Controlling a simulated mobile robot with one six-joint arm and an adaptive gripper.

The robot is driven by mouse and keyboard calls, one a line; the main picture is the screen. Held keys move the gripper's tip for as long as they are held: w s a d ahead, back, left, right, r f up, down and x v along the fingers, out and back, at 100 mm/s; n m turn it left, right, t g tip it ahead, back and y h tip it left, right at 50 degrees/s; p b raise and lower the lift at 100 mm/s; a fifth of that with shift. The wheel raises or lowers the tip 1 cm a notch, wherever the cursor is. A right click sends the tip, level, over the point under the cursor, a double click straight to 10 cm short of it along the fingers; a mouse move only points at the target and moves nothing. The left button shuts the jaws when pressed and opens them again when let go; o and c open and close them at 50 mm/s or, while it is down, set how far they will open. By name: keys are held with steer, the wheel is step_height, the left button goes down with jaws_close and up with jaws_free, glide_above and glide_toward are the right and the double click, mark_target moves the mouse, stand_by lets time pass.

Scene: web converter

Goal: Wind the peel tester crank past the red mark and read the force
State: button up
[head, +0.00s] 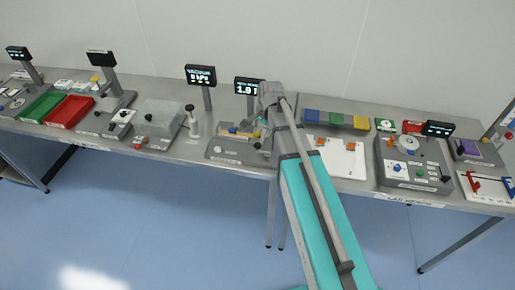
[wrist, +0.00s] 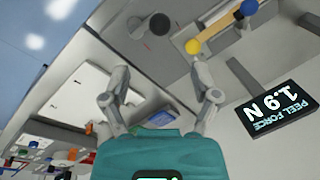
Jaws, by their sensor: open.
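The peel tester (head: 222,153) stands on the bench left of my arm in the head view. In the wrist view its grey plate carries a dark round knob (wrist: 160,23), a yellow ball (wrist: 193,46) and a blue part (wrist: 249,7). My gripper (wrist: 160,97) is open and empty, apart from the yellow ball. In the head view my arm partly hides the tester.
Left of the tester are a white bottle (head: 193,122), a box-like device (head: 158,119), a red tray (head: 69,111) and a green tray (head: 42,106). On the right are a white board (head: 340,160) and a grey control box (head: 412,170). Several displays stand along the bench.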

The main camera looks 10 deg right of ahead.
mark_target(258, 143)
steer(key=shift+w+a+f+b, duration=0.2)
steer(key=shift+w+f+b, duration=0.1)
steer(key=shift+f+b, duration=1.5)
steer(key=shift+w+a+f+b, duration=0.25)
steer(key=shift+w+f+b, duration=0.05)
steer(key=shift+f+b, duration=1.55)
steer(key=shift+w+a+f+b, duration=0.2)
steer(key=shift+w+f+b, duration=0.1)
steer(key=shift+f+b, duration=1.5)
steer(key=shift+f, duration=0.15)
jaws_close()
